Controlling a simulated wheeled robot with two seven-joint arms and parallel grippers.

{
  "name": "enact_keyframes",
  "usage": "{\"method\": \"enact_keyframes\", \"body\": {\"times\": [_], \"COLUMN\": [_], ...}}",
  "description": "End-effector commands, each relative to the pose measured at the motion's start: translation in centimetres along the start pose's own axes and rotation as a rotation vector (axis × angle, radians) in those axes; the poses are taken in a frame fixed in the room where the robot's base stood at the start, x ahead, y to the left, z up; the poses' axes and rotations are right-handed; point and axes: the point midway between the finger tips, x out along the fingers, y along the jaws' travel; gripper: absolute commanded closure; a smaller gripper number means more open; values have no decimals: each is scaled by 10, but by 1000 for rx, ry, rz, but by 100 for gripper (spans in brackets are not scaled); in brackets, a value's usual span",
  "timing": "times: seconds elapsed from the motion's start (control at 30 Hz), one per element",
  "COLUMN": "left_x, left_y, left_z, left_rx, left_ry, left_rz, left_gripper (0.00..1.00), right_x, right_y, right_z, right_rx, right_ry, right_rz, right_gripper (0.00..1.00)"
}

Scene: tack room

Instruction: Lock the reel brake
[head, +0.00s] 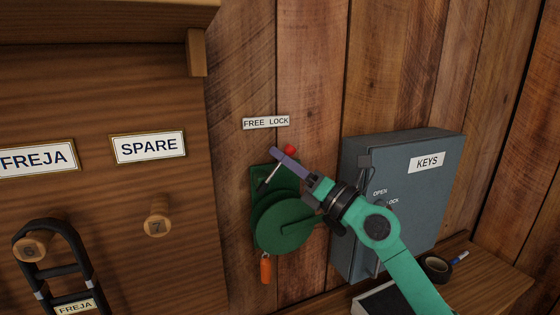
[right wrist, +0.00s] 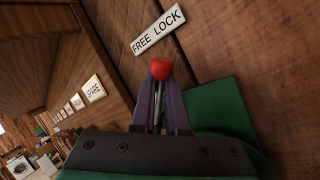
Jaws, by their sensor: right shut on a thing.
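The green reel (head: 283,228) is mounted on the plank wall, with an orange handle (head: 265,268) hanging below it. Its brake lever is a thin metal rod (head: 271,174) with a red knob (head: 290,149). A white FREE LOCK label (head: 266,122) is on the wall above it. In the head view the knob is below the LOCK end of the label. My right gripper (head: 277,153) is shut on the lever. In the right wrist view the red knob (right wrist: 161,69) sticks out just past the fingertips and the rod runs between the fingers. My left gripper is out of view.
A grey KEYS cabinet (head: 418,190) with OPEN and LOCK marks stands close right of the reel, behind my right arm. A wooden shelf (head: 490,283) below holds a black tape roll (head: 436,268) and a marker (head: 460,256). A board with numbered pegs (head: 158,226) is at left.

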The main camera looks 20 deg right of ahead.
Motion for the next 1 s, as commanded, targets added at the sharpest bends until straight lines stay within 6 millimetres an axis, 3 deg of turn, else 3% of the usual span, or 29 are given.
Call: {"method": "enact_keyframes", "body": {"times": [0.47, 0.57, 0.6, 1.0], "left_x": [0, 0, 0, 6], "left_y": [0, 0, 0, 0], "left_z": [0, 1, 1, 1], "left_rx": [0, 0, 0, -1], "left_ry": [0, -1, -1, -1], "left_rz": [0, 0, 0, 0], "left_gripper": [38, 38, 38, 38], "right_x": [-1, -1, -1, -9], "right_y": [0, 0, 0, -3], "right_z": [6, 6, 5, 0], "right_rx": [17, 17, 16, 16], "right_ry": [-27, -27, -26, -18], "right_rz": [2, 2, 2, -1], "right_gripper": [100, 61, 59, 59]}}
